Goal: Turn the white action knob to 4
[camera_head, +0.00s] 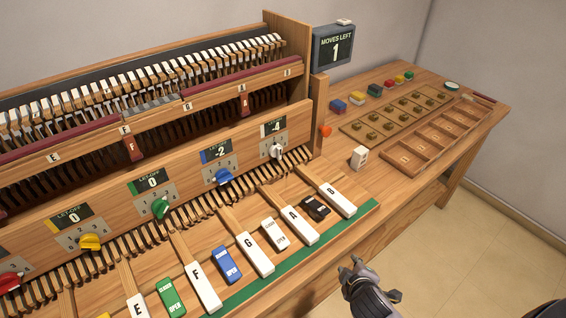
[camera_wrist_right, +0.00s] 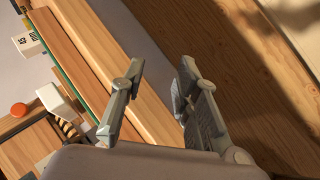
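The white action knob (camera_head: 277,151) sits on the wooden panel at the right end of the row of knobs. The display (camera_head: 273,127) above it reads -4. My right gripper (camera_head: 352,268) is in front of the keyboard's front edge, below and to the right of the knob and well apart from it. In the right wrist view my right gripper (camera_wrist_right: 158,85) has its fingers spread, with nothing between them. My left gripper is not in view.
Blue (camera_head: 223,176), green (camera_head: 160,207) and yellow (camera_head: 90,242) knobs sit left of the white one. Keys (camera_head: 338,199) project below the panel. A "MOVES LEFT" screen (camera_head: 334,45) reads 1. A white block (camera_head: 359,157) and wooden trays (camera_head: 437,140) are on the table at right. Floor shows at front right.

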